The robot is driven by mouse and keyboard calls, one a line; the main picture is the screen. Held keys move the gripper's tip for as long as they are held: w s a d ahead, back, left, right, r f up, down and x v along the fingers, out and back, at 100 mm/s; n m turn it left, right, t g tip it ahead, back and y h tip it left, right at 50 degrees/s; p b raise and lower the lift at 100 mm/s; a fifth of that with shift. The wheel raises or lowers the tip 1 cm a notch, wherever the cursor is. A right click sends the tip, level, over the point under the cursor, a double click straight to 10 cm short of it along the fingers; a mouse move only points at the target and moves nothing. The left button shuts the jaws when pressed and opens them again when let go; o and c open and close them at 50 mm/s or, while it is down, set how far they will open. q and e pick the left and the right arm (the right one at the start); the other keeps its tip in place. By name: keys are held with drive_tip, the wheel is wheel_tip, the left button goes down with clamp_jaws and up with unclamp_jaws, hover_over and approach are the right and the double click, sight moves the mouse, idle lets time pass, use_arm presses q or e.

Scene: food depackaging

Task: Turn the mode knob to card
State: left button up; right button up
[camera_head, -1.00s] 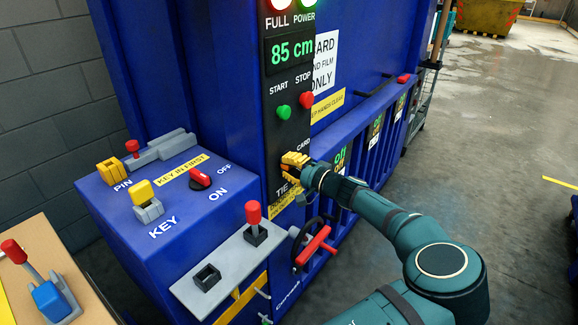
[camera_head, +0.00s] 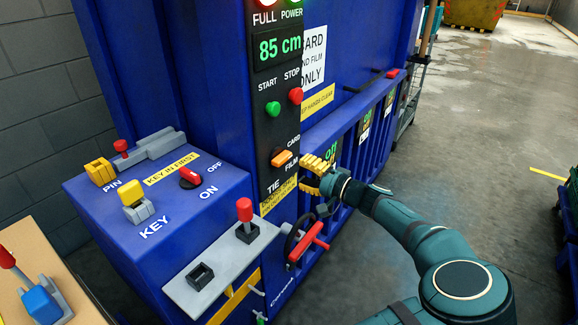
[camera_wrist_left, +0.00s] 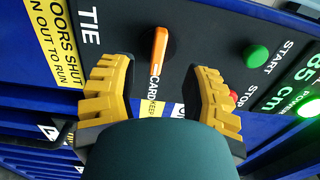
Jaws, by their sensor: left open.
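The orange mode knob (camera_head: 282,158) sits on the black control panel, with the labels CARD (camera_head: 293,141), FILM (camera_head: 291,167) and TIE (camera_head: 275,187) around it. In the left wrist view the orange knob (camera_wrist_left: 159,48) stands out from a dark round base, and its lower end lies close to the CARD label (camera_wrist_left: 154,88). I cannot tell its exact setting. My left gripper (camera_head: 309,172), with yellow ridged fingers, is open and empty just right of the knob, apart from it. In the wrist view its fingers (camera_wrist_left: 158,82) are spread wide below the knob. My right gripper is not in view.
Green start (camera_head: 273,109) and red stop (camera_head: 296,96) buttons are above the knob. A red-handled wheel (camera_head: 309,243) and a red-topped lever (camera_head: 245,220) are below. A blue key box (camera_head: 150,215) stands left. Open floor lies right.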

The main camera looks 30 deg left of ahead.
use_arm(q)
drive_tip(key=d, duration=0.3)
drive_tip(key=shift+s+d, duration=0.15)
drive_tip(key=shift+d, duration=0.1)
idle(0.4)
